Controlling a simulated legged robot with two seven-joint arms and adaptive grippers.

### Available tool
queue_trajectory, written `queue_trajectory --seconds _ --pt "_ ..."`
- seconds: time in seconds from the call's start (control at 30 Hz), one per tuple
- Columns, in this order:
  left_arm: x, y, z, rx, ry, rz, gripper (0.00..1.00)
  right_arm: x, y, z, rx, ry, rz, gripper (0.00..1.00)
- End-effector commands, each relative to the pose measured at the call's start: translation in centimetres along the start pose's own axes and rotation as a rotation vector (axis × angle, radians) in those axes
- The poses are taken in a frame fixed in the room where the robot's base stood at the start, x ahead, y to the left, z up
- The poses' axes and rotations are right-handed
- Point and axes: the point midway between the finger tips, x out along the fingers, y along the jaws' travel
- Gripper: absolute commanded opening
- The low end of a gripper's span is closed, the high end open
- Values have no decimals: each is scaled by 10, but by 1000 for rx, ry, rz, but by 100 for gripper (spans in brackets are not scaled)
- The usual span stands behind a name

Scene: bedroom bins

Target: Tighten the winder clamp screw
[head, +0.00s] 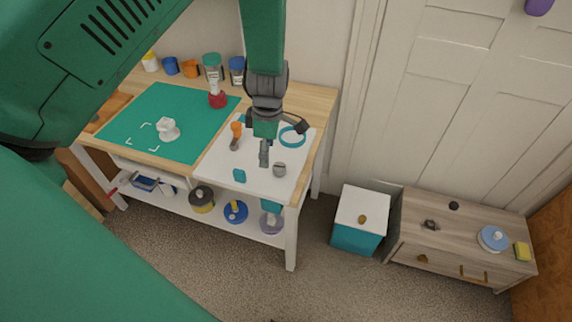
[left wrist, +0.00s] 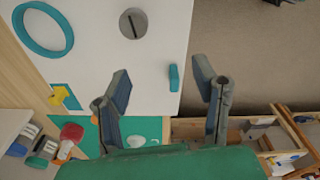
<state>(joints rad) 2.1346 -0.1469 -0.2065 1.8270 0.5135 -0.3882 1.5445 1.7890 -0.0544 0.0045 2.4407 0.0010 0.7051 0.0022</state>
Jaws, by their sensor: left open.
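A round grey slotted screw head (head: 279,170) sits on the white board (head: 216,160) on the right part of the table. Its slot shows clearly in the left wrist view (left wrist: 133,23). A small teal block (head: 239,175) is near the board's front edge, and a teal ring (head: 292,137) is behind the screw. A screwdriver with an orange handle (head: 236,129) stands or lies on the board's left side; I cannot tell which. My left gripper (head: 283,147) is above the board, fingers spread and empty, apart from the screw. My right gripper is not in view.
A green mat (head: 195,104) with a white object (head: 168,129) covers the table's left part. Jars and cups, including a blue-lidded jar (head: 237,70), line the back. A white-topped teal bin (head: 360,211) and a low wooden cabinet (head: 415,207) stand to the right.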

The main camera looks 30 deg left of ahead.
Motion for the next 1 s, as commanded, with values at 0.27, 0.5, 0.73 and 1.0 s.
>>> queue_trajectory --seconds 0.27,0.5,0.73,1.0 --pt "-42 29 25 -254 -68 -16 54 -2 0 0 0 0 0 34" --pt "-14 27 30 -266 -67 -22 54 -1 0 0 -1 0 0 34" --pt "35 26 34 -264 -66 -20 54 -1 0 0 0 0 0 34" --pt "80 27 36 -263 -68 -19 54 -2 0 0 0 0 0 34"
